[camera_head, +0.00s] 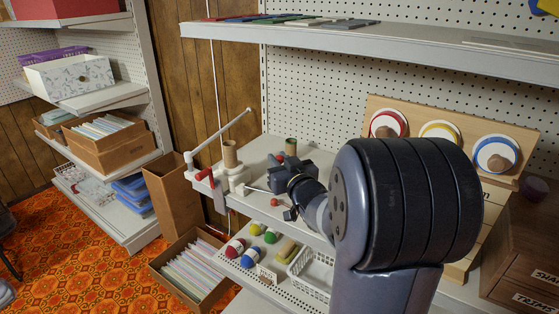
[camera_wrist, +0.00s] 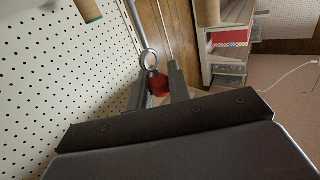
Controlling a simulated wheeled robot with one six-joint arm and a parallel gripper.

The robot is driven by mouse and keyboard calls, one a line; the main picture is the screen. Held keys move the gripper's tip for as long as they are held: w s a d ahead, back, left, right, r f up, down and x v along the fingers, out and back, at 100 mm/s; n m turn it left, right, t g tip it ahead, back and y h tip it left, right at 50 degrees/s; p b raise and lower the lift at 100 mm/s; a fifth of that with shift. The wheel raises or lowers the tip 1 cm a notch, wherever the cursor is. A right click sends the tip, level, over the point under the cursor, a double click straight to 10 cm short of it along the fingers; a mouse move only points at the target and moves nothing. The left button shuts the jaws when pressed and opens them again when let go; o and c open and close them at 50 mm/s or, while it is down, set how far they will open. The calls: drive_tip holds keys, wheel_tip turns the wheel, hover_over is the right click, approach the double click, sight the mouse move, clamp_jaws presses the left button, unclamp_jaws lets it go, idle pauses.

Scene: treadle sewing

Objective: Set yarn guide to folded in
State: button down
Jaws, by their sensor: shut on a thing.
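My gripper (camera_wrist: 161,83) shows in the wrist view with its two fingers around a small red knob (camera_wrist: 159,85). A metal ring (camera_wrist: 148,59) stands just beyond the knob, at the end of a pale rod (camera_wrist: 131,20). I take the ring and knob as part of the yarn guide. In the head view my gripper (camera_head: 277,162) is over the middle shelf, with a bit of red at its tips. A white winder (camera_head: 238,180) with a cardboard tube (camera_head: 230,154) and a slanted pale arm (camera_head: 222,130) stands left of it. My arm hides some of this.
A second cardboard tube (camera_head: 291,147) stands behind my gripper. Yarn balls (camera_head: 235,248) and a white basket (camera_head: 312,272) are on the shelf below. An upper shelf (camera_head: 400,45) overhangs. A board with colored discs (camera_head: 440,132) is at the right.

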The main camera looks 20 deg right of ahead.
drive_tip(key=w+n+y+p, duration=0.1)
drive_tip(key=d+n+y+p, duration=0.1)
drive_tip(key=y, duration=0.1)
drive_tip(key=w+d+n+y+p, duration=0.1)
drive_tip(key=y, duration=0.1)
drive_tip(key=shift+w+g+p, duration=0.3)
drive_tip(key=c, duration=1.3)
unclamp_jaws()
drive_tip(key=shift+c, duration=0.2)
drive_tip(key=b+v, duration=0.1)
drive_tip(key=v, duration=0.6)
drive_tip(key=shift+s, duration=0.35)
drive_tip(key=shift+c, duration=0.3)
